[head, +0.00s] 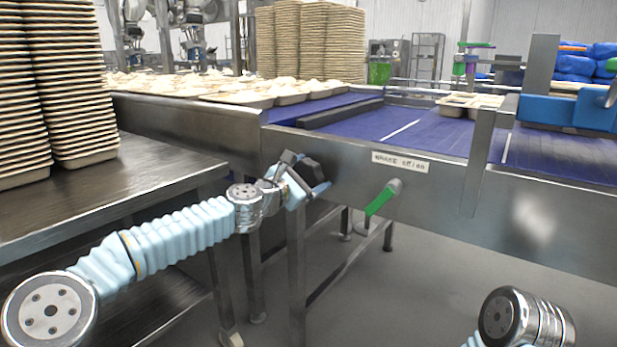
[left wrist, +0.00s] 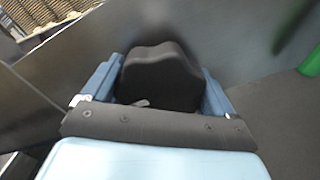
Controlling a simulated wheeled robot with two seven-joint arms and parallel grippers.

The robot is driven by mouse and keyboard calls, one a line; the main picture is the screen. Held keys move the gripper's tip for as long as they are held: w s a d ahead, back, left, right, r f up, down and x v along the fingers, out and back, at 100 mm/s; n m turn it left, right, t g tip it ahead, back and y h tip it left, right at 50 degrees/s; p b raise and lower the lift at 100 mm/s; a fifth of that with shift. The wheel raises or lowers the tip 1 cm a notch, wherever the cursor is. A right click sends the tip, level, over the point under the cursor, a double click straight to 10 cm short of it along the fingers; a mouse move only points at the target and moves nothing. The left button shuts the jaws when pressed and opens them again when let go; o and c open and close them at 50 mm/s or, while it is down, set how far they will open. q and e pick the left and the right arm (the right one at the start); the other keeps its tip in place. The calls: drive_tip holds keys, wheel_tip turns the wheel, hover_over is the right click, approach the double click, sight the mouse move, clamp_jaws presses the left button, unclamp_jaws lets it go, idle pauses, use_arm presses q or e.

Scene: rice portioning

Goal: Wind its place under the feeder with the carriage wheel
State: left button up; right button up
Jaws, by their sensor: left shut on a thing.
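A black lobed wheel knob (head: 309,171) sits at the front steel face of the conveyor; it also shows in the left wrist view (left wrist: 160,76). My left gripper (head: 304,178) is shut on it, with one light-blue finger on each side of the knob (left wrist: 160,88). An empty beige compartment tray (head: 458,104) lies on the blue belt (head: 420,135) at the right. A blue block-like unit (head: 568,112) stands over the belt at the far right; I cannot tell whether it is the feeder. My right gripper is out of view.
A green lever (head: 383,197) sticks out of the steel face right of the knob, below a white label (head: 401,162). Tall tray stacks (head: 75,90) stand on the steel table (head: 120,185) at left. Filled rice trays (head: 290,94) line the conveyor behind.

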use_arm(q)
drive_tip(key=shift+f, duration=0.1)
idle(0.3)
drive_tip(key=o, duration=0.8)
drive_tip(key=b+v, duration=0.5)
drive_tip(key=v, duration=0.9)
